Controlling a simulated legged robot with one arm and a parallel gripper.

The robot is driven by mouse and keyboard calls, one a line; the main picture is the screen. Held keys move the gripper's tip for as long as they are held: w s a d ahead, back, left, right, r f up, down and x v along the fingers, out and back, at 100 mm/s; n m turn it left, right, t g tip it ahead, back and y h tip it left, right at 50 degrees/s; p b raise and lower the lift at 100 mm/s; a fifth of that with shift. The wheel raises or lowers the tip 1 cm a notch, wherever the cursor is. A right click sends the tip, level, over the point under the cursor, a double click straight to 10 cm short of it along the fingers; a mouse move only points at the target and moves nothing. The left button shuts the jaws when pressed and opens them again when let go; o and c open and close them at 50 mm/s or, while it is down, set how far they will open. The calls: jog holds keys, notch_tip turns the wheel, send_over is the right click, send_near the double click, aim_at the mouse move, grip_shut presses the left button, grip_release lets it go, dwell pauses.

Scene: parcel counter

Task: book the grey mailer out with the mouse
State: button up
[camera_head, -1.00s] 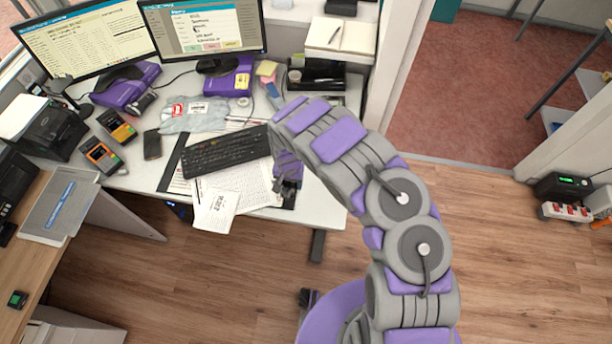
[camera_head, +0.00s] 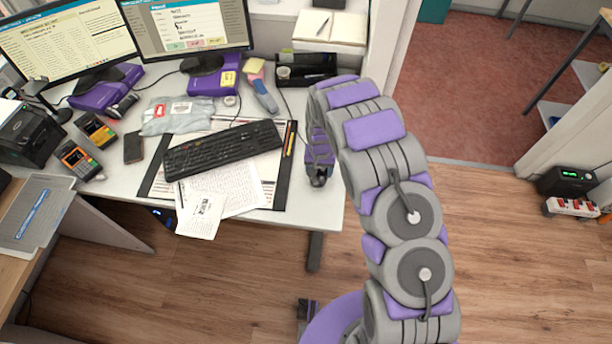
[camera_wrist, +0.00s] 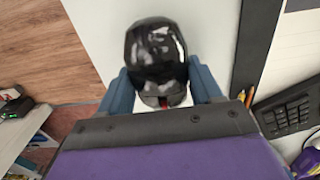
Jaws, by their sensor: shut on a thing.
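A glossy black mouse (camera_wrist: 155,48) sits between the two blue fingers of my gripper (camera_wrist: 158,82) in the wrist view. The gripper is shut on it. In the head view my gripper (camera_head: 318,166) is low over the white desk, right of the black-edged desk pad; the mouse is mostly hidden there. The grey mailer (camera_head: 183,115) lies flat behind the keyboard, with a red mark and a white label. The right monitor (camera_head: 188,30) shows a dialog window with text lines and coloured buttons along its bottom. A small dark pointer shows near the dialog's left part.
The keyboard (camera_head: 222,150) and loose papers (camera_head: 203,213) cover the desk pad left of my gripper. A black organiser tray (camera_head: 306,72) stands behind. Card terminals (camera_head: 78,160) and a phone (camera_head: 133,148) lie at the left. The desk's right edge is close to my gripper.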

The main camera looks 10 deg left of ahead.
aim_at(325, 181)
jog(key=shift+d, duration=0.1)
jog(key=shift+f+b, duration=0.4)
jog(key=shift+f, duration=0.9)
dwell(0.5)
jog(key=shift+s, duration=0.15)
dwell(0.6)
jog(key=shift+s+d+p, duration=0.5)
jog(key=shift+s+p, duration=0.1)
jog(key=shift+s, duration=0.3)
jog(key=shift+s+d+p, duration=0.45)
jog(key=shift+s+p, duration=0.1)
jog(key=shift+s, duration=0.3)
jog(key=o, duration=1.2)
jog(key=shift+c, duration=0.2)
